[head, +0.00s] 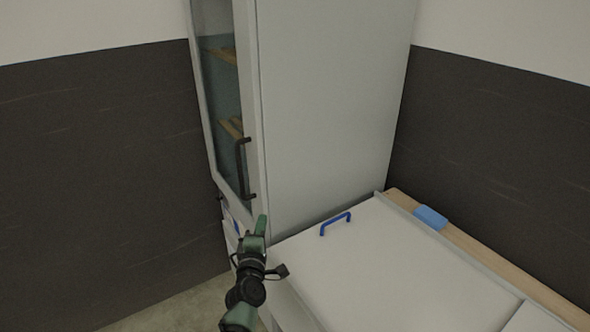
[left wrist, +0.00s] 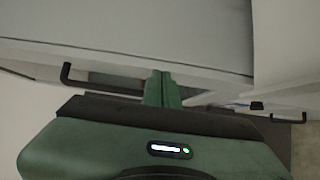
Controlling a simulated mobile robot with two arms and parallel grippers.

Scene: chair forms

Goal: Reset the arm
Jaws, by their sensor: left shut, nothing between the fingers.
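My left gripper (head: 262,226) is in the lower middle of the head view, in front of the tall cabinet's lower corner. Its green fingers are shut and empty. In the left wrist view the fingers (left wrist: 161,88) are together, pointing toward pale cabinet surfaces. I cannot tell whether the fingertips touch anything. My right gripper is in neither view.
A tall grey cabinet (head: 325,110) has a glass door with a dark handle (head: 241,168), close to my left gripper. A white-topped unit (head: 385,270) with a blue handle (head: 336,223) stands at right. A blue block (head: 430,217) sits on a wooden strip. Floor shows at lower left.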

